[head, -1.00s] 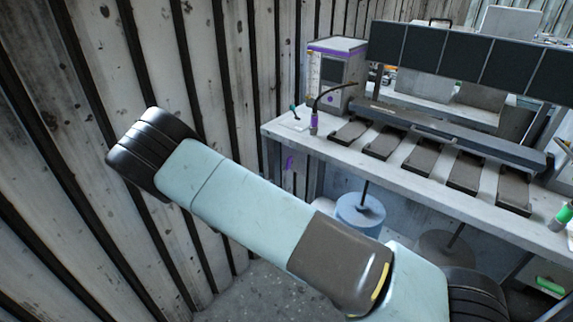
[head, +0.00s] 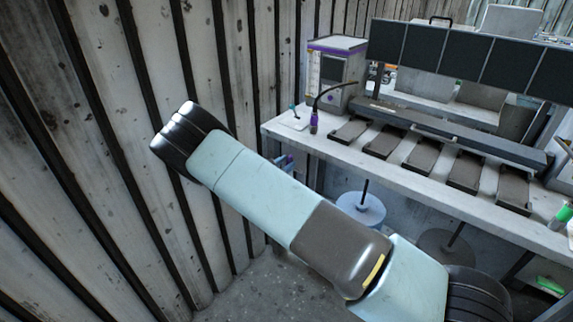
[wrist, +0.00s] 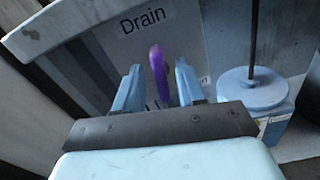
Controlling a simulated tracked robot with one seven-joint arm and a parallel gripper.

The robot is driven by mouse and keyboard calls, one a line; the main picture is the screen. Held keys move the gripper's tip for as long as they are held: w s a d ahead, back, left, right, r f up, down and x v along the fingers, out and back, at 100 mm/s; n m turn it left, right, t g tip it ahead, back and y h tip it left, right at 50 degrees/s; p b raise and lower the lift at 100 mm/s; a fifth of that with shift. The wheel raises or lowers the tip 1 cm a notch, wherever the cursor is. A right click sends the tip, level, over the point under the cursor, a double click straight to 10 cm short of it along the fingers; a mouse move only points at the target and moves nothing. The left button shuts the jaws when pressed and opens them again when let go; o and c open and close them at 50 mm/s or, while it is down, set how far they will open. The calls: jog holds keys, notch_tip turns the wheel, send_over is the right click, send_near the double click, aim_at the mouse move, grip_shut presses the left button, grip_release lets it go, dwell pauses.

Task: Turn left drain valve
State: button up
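A purple drain valve handle (wrist: 158,74) stands upright in the wrist view, below a "Drain" label (wrist: 143,19) on a grey panel (wrist: 190,45). My gripper (wrist: 157,82) is open, with one blue finger on each side of the handle. Gaps show between the handle and both fingers, so it is not clamped. How deep the handle sits between the fingers is hard to tell. In the head view a bit of the purple handle (head: 289,159) shows under the bench's left end, with blue fingertips beside it. My arm hides the rest of the gripper there.
The workbench (head: 400,176) with several dark trays (head: 424,154) overhangs the valve area. A blue round weight with a rod (head: 361,210) stands below it, and shows at right in the wrist view (wrist: 252,88). A corrugated wall (head: 100,150) is close on the left.

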jog(key=shift+w+d, duration=0.1)
jog(key=shift+c, duration=0.2)
grip_shut()
jog(key=shift+m, duration=0.3)
jog(key=m, duration=0.3)
jog(key=shift+m, duration=0.3)
jog(key=m, duration=0.3)
jog(key=shift+d+f+m, duration=0.15)
jog(key=shift+m, duration=0.25)
jog(key=shift+s+d+f+m, duration=0.1)
jog(key=shift+m, duration=1.15)
jog(key=shift+s+f+m, duration=0.15)
jog(key=shift+m, duration=1.15)
jog(key=shift+s+d+f+m, duration=0.1)
jog(key=shift+m, duration=1.45)
jog(key=shift+f, duration=0.1)
